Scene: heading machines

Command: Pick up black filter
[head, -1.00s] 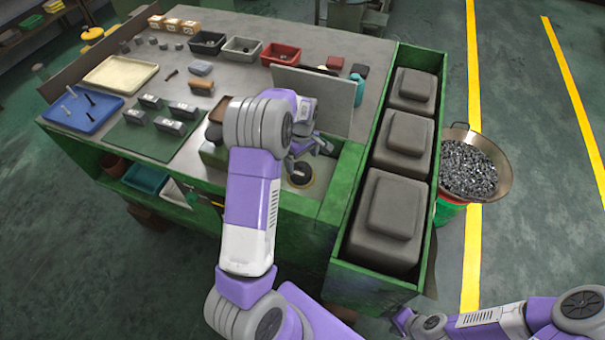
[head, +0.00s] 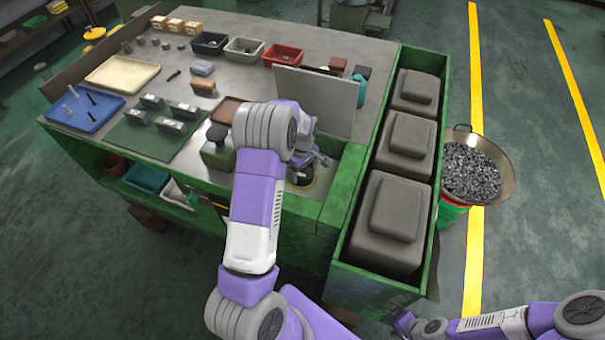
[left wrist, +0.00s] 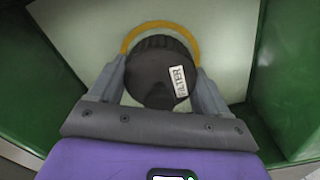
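The black filter (left wrist: 158,74) is a dark round cap with a white label. It sits at the yellow ring (left wrist: 165,24) on a pale surface in the left wrist view. In the head view the filter (head: 302,174) is partly covered by my left gripper (head: 310,160). In the left wrist view the fingers of my left gripper (left wrist: 160,80) stand on both sides of the filter, very close to it; I cannot tell whether they press on it. Only links of my right arm show at the lower right of the head view; its gripper cannot be made out.
Green walls enclose the filter's recess. A grey upright panel (head: 314,98) stands behind it. A green bin (head: 345,215) with grey blocks is to the right, and a pan of metal pieces (head: 505,185) stands beyond. The tabletop holds trays and small parts.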

